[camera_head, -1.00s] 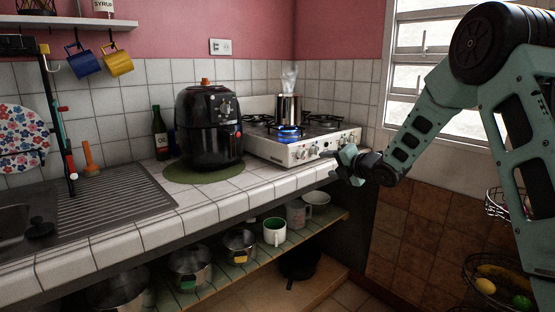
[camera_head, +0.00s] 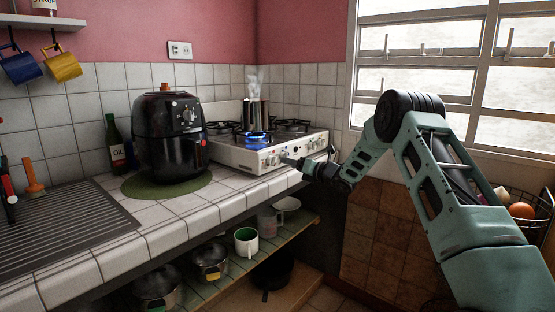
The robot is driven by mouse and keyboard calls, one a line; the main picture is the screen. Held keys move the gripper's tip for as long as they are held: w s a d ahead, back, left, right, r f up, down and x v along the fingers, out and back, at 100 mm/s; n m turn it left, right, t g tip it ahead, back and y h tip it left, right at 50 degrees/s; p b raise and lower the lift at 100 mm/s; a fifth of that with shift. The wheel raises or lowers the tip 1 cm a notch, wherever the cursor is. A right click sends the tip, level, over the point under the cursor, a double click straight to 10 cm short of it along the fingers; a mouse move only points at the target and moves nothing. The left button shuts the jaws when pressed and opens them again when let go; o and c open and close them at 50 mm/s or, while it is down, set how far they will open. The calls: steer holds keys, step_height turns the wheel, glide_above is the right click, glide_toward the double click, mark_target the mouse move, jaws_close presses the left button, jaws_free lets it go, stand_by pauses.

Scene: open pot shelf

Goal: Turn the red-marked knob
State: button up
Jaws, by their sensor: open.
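The white gas stove (camera_head: 235,166) stands at the back right end of the tiled counter, with a row of small knobs (camera_head: 271,161) along its front panel. A red mark on one of them is too small to make out for certain. A blue flame (camera_head: 257,142) burns under a steaming metal pot (camera_head: 255,116) on the stove. My gripper (camera_head: 289,167) is open, its fingers pointing left just in front of the stove's knob panel. It hides part of the panel, and I cannot tell whether it touches a knob.
A black air fryer (camera_head: 168,140) stands on a green mat (camera_head: 132,187) left of the stove. Below, a shelf (camera_head: 228,277) holds pots and mugs. A fruit basket (camera_head: 522,228) hangs at the right.

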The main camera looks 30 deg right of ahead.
mark_target(276, 159)
steer(key=p+x, duration=0.1)
steer(key=x, duration=0.6)
steer(key=shift+f, duration=0.1)
steer(key=c, duration=1)
